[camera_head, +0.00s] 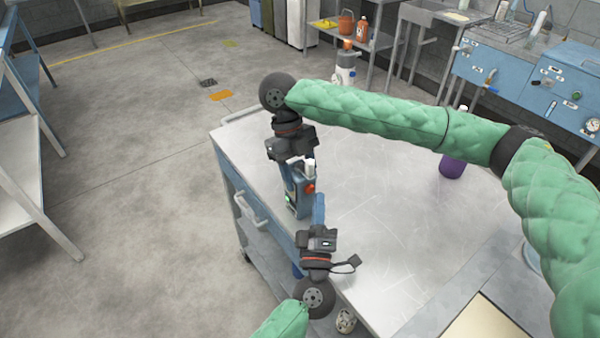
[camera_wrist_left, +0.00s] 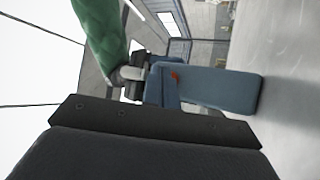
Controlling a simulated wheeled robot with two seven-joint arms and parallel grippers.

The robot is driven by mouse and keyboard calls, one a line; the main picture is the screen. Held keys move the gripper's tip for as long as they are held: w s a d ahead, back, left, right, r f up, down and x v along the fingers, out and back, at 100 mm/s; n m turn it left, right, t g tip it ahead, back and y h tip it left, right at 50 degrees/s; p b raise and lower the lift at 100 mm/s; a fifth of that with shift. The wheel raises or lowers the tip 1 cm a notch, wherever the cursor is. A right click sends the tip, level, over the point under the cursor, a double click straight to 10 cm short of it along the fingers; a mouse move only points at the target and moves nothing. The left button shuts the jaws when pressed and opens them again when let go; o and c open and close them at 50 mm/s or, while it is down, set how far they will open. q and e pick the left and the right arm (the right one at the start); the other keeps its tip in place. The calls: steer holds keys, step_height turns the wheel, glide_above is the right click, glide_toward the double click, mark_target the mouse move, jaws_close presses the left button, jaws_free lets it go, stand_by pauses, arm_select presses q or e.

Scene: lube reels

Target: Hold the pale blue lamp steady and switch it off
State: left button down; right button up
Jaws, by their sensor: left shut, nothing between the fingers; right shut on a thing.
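The blue lamp (camera_head: 297,198) stands near the left edge of the metal table, with an orange-red button and a small green spot on its body. In the left wrist view the lamp (camera_wrist_left: 220,90) appears sideways, its orange part near the upper end. My right gripper (camera_head: 294,160) comes down from above and is shut on the lamp's upper part. My left gripper (camera_head: 319,198) is shut and empty, its blue fingers just in front of the lamp near the button. I cannot tell whether they touch it. The right gripper hides part of the lamp's top.
The metal cart table (camera_head: 390,225) is mostly clear to the right of the lamp. A purple container (camera_head: 452,168) stands farther right, partly under my right arm. A blue-fronted workbench (camera_head: 520,82) is at the back right. Open floor lies left of the cart.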

arm_select(q)
steer(key=shift+s+d, duration=0.9)
steer(key=shift+s, duration=0.3)
steer(key=shift+s+d, duration=0.85)
steer(key=shift+s, duration=0.35)
arm_select(e)
steer(key=o, duration=1.3)
